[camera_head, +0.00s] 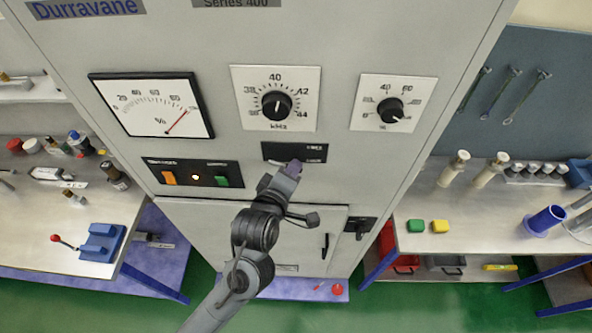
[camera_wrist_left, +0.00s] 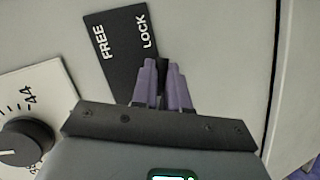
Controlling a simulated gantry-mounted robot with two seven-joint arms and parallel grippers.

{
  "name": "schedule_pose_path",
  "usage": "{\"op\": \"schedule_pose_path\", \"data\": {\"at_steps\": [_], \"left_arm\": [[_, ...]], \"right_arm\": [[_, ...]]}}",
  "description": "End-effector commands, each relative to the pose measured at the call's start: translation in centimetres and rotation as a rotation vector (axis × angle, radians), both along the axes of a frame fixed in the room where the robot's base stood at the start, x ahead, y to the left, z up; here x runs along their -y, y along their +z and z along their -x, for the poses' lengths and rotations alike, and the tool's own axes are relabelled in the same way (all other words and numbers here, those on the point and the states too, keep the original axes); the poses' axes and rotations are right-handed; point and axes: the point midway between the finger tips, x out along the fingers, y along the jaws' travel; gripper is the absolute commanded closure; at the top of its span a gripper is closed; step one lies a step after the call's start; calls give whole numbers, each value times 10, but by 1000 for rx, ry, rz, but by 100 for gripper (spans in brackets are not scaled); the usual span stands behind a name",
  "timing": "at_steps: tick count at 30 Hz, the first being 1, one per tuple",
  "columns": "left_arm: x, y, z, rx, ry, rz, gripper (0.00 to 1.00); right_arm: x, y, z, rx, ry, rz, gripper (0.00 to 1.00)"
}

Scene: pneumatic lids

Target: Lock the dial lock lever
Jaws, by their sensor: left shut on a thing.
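The lock lever's black plate (camera_head: 280,151) is on the grey cabinet front, just below the middle kHz dial (camera_head: 276,104). In the left wrist view the plate (camera_wrist_left: 118,62) reads FREE and LOCK. My left gripper (camera_head: 292,168) is at the plate's lower right part. In the left wrist view its purple fingers (camera_wrist_left: 164,75) are shut on the dark lock lever (camera_wrist_left: 163,67), below the word LOCK. The fingers hide most of the lever, so its exact angle is hard to tell. My right gripper is in neither view.
A white meter (camera_head: 150,105) and a smaller dial (camera_head: 391,110) flank the kHz dial. A panel with orange and green switches (camera_head: 195,173) is lower left. A dark handle (camera_head: 360,228) sits lower right. Workbenches stand on both sides.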

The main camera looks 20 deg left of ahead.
Motion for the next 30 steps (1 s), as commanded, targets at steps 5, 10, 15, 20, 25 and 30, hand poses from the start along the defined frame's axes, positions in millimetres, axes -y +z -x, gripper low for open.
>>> {"op": "schedule_pose_path", "data": {"at_steps": [5, 10, 15, 20, 25, 30], "left_arm": [[0, -2, 0, -4, 0, -2, 75], [0, -1, 0, -3, 0, -1, 75], [0, 1, 6, -2, 1, 2, 75], [-2, 7, 25, -2, -1, 2, 75], [-4, 18, 53, -3, -1, 3, 75], [-7, 27, 79, -4, -1, 3, 75]], "right_arm": [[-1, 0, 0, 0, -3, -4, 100], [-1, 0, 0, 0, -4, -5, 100], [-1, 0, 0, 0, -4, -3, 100], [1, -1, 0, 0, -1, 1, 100], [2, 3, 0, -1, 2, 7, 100], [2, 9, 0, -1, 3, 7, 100]]}}
